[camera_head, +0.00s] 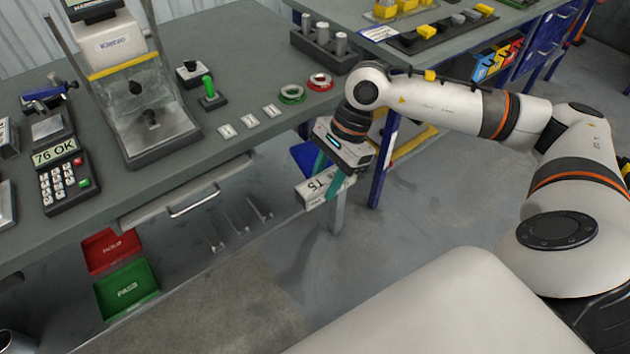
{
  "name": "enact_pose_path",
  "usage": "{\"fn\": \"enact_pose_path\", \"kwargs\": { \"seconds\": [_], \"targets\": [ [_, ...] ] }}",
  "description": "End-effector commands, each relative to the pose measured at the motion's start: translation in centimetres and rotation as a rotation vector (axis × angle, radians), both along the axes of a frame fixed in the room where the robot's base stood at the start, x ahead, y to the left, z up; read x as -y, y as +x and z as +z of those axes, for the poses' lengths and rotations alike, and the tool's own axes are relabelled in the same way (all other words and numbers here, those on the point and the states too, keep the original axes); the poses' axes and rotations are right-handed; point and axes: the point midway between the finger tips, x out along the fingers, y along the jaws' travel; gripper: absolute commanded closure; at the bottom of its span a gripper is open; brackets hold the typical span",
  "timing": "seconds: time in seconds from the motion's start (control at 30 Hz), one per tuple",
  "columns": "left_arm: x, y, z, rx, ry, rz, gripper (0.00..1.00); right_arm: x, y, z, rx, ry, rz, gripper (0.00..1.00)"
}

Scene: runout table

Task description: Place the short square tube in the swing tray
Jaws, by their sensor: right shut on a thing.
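My right gripper (331,177) hangs just off the front edge of the table, at the middle of the camera_head view, with its teal fingers pointing down. It is shut on a pale, square-sided piece with dark lettering, which looks like the short square tube (313,194). The piece is held in the air, roughly level. A blue surface (303,157) shows partly behind the gripper; it may be the swing tray, but the gripper hides much of it and I cannot tell. My left gripper is not in view.
A red tray (110,248) and green PASS tray (127,288) sit below. The floor at centre is clear.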

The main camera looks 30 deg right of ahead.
Motion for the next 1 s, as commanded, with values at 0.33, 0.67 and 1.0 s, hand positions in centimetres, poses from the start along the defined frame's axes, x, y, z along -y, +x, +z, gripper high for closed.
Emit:
{"fn": "enact_pose_path", "kwargs": {
  "seconds": [0.33,0.67,1.0],
  "targets": [
    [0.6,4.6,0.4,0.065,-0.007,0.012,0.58,5.8,1.5,-10.6,0.009,0.001,-0.968,0.9],
    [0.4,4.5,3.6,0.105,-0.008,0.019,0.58,9.7,2.5,-14.8,0.008,0.009,-1.606,0.9],
    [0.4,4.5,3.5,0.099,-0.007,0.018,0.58,10.5,6.3,-14.5,-0.001,0.014,-1.727,0.9]
  ]
}}
